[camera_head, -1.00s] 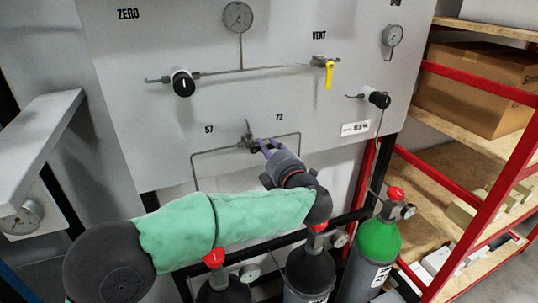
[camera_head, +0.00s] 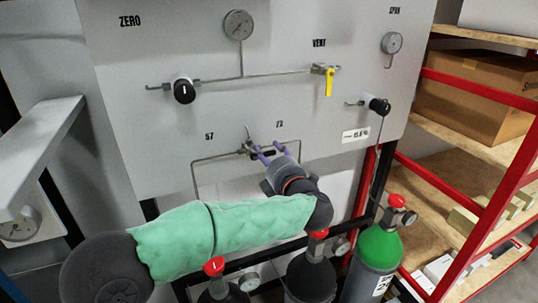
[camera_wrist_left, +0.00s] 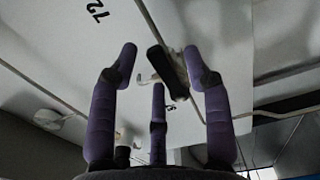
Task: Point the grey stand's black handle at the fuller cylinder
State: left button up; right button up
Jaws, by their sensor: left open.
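The grey panel (camera_head: 130,75) bears a small valve between the labels 57 and 72. Its black handle (camera_head: 267,153) lies roughly sideways, toward the 72 side, partly hidden by my fingers. My left gripper (camera_head: 266,148) is open in front of the valve. In the left wrist view the black handle (camera_wrist_left: 166,72) shows between the spread purple fingertips of the left gripper (camera_wrist_left: 160,60), closer to the right one; I cannot tell whether they touch. Two dark cylinders stand below the panel, a left one (camera_head: 225,293) and a middle one (camera_head: 312,277). My right gripper is not in view.
A black knob (camera_head: 184,91), a yellow vent lever (camera_head: 329,82) and another black knob (camera_head: 379,105) sit on the panel. A green-topped cylinder (camera_head: 379,247) stands at right, beside a red-framed shelf (camera_head: 500,190). Thin pipes run around the valve.

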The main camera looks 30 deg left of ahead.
pick_arm(q)
jog(key=shift+d, duration=0.1)
jog(key=v, duration=1.2)
dwell(1.2)
